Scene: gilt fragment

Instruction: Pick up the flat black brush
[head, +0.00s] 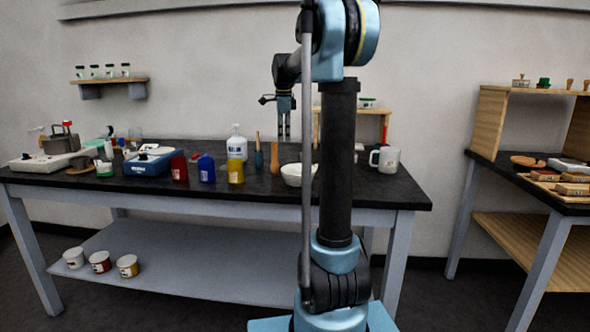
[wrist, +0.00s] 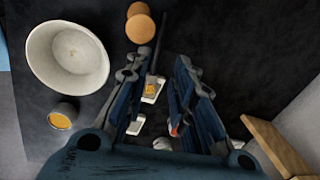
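A thin black handle (wrist: 158,58), which looks like the flat black brush, shows in the wrist view between my fingers, close to the left finger. Its lower end meets a pale block with an orange patch (wrist: 151,91); I cannot tell whether they are one piece. My gripper (wrist: 164,62) is open, with a clear gap between the fingers, and nothing is visibly pinched. In the head view my gripper (head: 284,134) points down above the back of the black tabletop, behind the white bowl (head: 293,175). I cannot make out the brush in the head view.
In the wrist view the bowl (wrist: 68,57) and an orange-brown wooden piece (wrist: 140,26) stand near my fingers. A small yellow-filled jar (wrist: 61,116) is lower left, and a wooden shelf (wrist: 277,147) lower right. A white mug (head: 385,159) stands right of my arm.

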